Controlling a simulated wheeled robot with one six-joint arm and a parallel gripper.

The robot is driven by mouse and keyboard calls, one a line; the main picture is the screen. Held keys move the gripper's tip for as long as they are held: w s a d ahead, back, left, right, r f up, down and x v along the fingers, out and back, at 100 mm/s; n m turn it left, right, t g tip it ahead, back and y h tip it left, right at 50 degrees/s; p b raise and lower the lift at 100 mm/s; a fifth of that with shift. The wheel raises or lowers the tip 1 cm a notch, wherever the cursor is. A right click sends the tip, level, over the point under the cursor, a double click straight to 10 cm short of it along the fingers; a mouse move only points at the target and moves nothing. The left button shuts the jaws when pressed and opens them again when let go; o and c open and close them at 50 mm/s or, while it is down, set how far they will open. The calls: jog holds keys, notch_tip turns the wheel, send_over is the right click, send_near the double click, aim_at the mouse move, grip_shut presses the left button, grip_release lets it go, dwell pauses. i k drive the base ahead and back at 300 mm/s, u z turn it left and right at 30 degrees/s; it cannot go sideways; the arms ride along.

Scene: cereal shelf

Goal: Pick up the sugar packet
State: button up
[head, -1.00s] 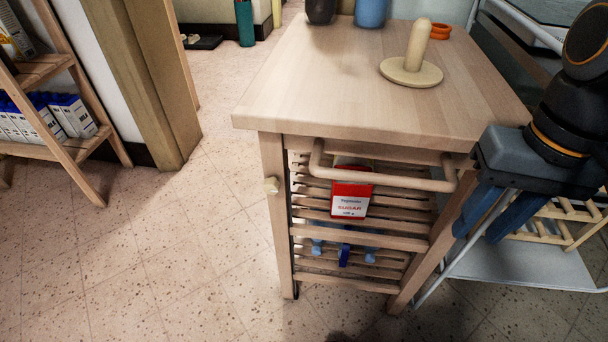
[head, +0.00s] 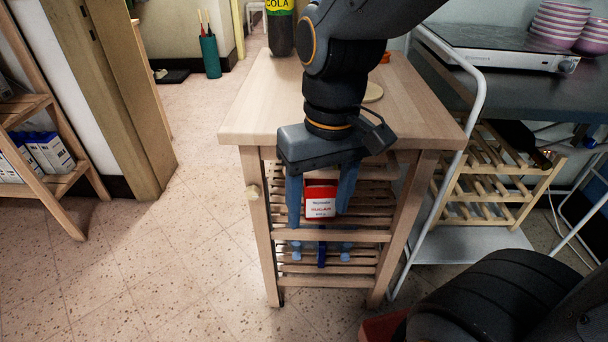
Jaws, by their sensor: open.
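The red and white sugar packet (head: 320,201) stands on the upper slatted shelf of the wooden kitchen cart (head: 256,122), its labelled front facing me. My gripper (head: 320,222) is open and points down in front of the cart. In the picture one blue finger lies to the left of the packet and the other to the right. I cannot tell how far the fingers are from the packet in depth.
A cola bottle (head: 281,28) stands on the cart top. A white metal trolley (head: 473,100) and a wooden rack (head: 520,212) stand close on the right. A wooden shelf unit (head: 72,180) is at the left; the floor between is clear.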

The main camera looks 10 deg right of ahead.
aim_at(320, 195)
jog(key=z, duration=1.05)
jog(key=k, duration=1.4)
jog(key=u, duration=1.1)
jog(key=i, duration=0.5)
